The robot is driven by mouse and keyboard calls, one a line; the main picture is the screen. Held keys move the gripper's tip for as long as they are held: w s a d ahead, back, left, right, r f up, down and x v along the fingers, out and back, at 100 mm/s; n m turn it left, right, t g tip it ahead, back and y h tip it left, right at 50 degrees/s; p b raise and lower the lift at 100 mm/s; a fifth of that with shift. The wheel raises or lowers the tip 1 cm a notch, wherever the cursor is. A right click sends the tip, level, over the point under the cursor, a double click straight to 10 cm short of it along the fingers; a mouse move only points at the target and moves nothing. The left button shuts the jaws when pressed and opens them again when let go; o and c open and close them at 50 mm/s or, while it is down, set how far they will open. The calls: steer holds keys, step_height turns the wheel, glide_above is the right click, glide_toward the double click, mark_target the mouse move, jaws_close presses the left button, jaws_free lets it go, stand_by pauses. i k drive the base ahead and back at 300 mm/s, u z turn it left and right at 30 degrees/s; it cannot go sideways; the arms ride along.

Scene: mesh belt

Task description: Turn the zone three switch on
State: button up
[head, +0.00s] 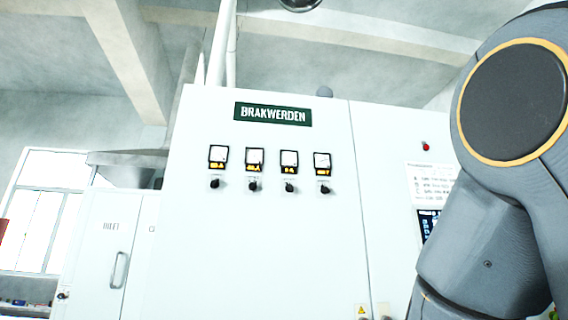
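From the left, the switches are the first (215,184), the second (253,187), the third (290,188) and the last (325,189). Their zone labels and exact knob positions are too small to read. My grey arm fills the right side of the view. My gripper is not in view.
A red lamp (425,146), a printed notice (432,184) and a dark screen (427,224) are on the right panel, partly behind my arm. A lower white cabinet with a handle (120,270) stands at left, near a window (45,210). The space before the switches looks clear.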

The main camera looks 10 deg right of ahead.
mark_target(289, 188)
steer(key=z, duration=0.2)
steer(key=k, duration=0.4)
steer(key=u, duration=1.35)
steer(key=i, duration=1.2)
steer(key=z, duration=0.5)
